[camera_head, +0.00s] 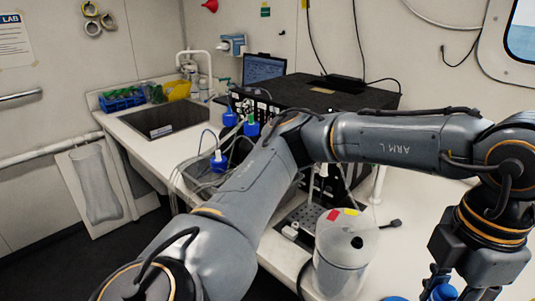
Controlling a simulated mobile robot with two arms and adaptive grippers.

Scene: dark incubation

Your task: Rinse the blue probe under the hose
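Several blue-capped pieces with thin tubes or leads stand by the black equipment: one upper (230,117), one beside it (251,128) and one lower (218,160). I cannot tell which, if any, is the blue probe. A white bent pipe (198,54), perhaps the hose or tap, stands at the back of the sink (165,119). My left arm crosses the view and bends down at the far right. Its dark wrist ends near a small blue thing (440,287) at the bottom edge; the fingertips are not clearly visible. My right gripper is not in view.
A clear lidded container (343,262) stands on the white bench, front middle. A black equipment box (315,97) and a laptop (264,68) are behind my arm. A blue rack (122,101) and yellow container (177,90) stand behind the sink. Loose tubes cover the bench middle.

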